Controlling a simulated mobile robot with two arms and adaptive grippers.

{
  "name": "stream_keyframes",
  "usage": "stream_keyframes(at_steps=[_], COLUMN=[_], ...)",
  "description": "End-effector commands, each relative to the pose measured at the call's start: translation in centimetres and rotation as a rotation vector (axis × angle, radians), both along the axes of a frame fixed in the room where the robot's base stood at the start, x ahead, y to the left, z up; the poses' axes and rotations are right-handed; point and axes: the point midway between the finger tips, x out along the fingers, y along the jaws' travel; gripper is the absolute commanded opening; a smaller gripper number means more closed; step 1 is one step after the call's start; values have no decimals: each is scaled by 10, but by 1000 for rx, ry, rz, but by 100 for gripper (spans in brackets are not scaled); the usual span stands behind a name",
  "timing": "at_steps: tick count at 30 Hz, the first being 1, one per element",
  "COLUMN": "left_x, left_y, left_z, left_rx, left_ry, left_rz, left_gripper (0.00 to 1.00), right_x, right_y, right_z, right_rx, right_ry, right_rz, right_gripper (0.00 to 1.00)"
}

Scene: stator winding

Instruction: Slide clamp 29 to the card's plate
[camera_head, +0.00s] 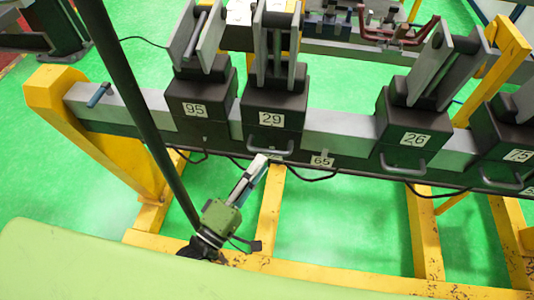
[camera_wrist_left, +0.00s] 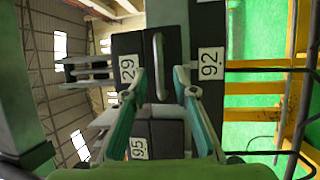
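Clamp 29 (camera_head: 272,138) is a dark block with a grey jaw on top and a handle low on its front. It sits on the rail beside clamp 95 (camera_head: 205,128). My left gripper (camera_head: 262,160) is just in front of clamp 29's handle. In the left wrist view the gripper (camera_wrist_left: 160,80) is open, and the handle (camera_wrist_left: 158,65) appears between its fingers, not gripped. A number plate 92 (camera_wrist_left: 210,63) is next to clamp 29 there. Plate 65 (camera_head: 322,161) is on the rail front, right of clamp 29. I see no card. My right gripper is out of view.
The grey rail (camera_head: 335,125) is bare between clamp 29 and clamp 26 (camera_head: 405,145). Clamp 75 (camera_head: 510,140) stands farther right. A small blue-grey rod (camera_head: 99,95) sticks up at the rail's left end. Black cables hang below. A yellow frame (camera_head: 270,215) stands on green floor.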

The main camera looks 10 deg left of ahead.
Motion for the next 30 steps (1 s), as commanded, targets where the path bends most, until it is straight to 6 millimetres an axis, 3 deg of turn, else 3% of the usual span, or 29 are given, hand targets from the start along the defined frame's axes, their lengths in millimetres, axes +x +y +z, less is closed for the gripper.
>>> stream_keyframes(at_steps=[6, 12, 30], left_x=[-40, -57, -59], left_y=[16, 24, 25], left_z=[-8, -11, -11], left_rx=[1, 0, 0], left_ry=[4, 2, 0], left_rz=[-3, -2, -1], left_gripper=[26, 26, 26], right_x=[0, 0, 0], right_y=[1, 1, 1], right_z=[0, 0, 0], right_rx=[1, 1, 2], right_ry=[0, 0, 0], right_rz=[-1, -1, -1], right_gripper=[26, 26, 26])
